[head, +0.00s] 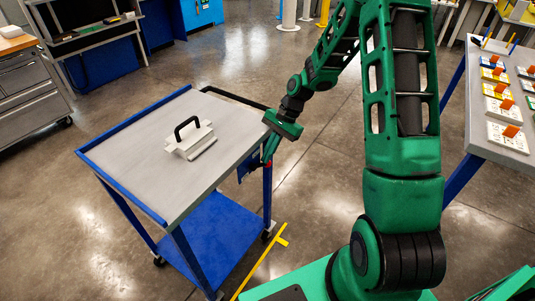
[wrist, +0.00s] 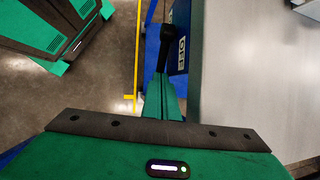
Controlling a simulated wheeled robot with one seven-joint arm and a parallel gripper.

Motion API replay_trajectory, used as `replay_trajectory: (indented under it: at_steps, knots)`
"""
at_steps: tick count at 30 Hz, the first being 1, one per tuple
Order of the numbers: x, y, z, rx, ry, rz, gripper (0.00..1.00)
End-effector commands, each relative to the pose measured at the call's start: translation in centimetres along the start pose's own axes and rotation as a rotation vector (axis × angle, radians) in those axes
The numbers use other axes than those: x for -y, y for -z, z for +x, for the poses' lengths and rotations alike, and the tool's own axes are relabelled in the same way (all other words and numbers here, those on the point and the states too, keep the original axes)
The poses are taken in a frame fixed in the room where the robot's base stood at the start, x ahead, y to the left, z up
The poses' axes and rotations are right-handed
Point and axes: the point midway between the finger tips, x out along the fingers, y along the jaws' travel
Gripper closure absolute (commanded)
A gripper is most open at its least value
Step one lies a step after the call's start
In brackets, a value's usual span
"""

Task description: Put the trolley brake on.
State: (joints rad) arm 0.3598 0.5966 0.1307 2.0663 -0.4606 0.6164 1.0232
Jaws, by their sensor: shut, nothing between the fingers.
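The trolley (head: 150,178) has a grey top, blue edges and a blue lower shelf, and stands left of my arm. A blue plate (head: 247,168) sits on its right side; in the wrist view the plate (wrist: 180,40) reads OFF. A black lever with a round knob (wrist: 167,33) stands beside that plate, just beyond my fingertips. My gripper (head: 268,160) is at the trolley's right side, below the level of its top. In the wrist view its fingers (wrist: 164,82) are together and empty, close to the lever. I cannot tell whether they touch it.
A pale block with a black handle (head: 188,138) rests on the trolley top. A yellow floor line (head: 262,262) runs beside the trolley. A table with several cards (head: 505,135) stands at right, a grey drawer cabinet (head: 28,85) at left. The floor behind the trolley is clear.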

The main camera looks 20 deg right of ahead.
Motion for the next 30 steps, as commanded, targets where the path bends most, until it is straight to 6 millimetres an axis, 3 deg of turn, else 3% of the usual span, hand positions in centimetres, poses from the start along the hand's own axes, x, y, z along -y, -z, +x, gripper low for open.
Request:
replay_trajectory:
  at_steps: [11,16,20,30]
  knots:
    - [0.0,-0.1,0.0,0.0,0.0,-0.002,1.0]
    - [0.1,0.0,-0.8,-0.001,0.001,-0.003,1.0]
    - [0.2,0.2,-2.7,-0.002,0.0,-0.005,1.0]
    - [0.3,1.1,-9.6,-0.001,-0.002,-0.007,1.0]
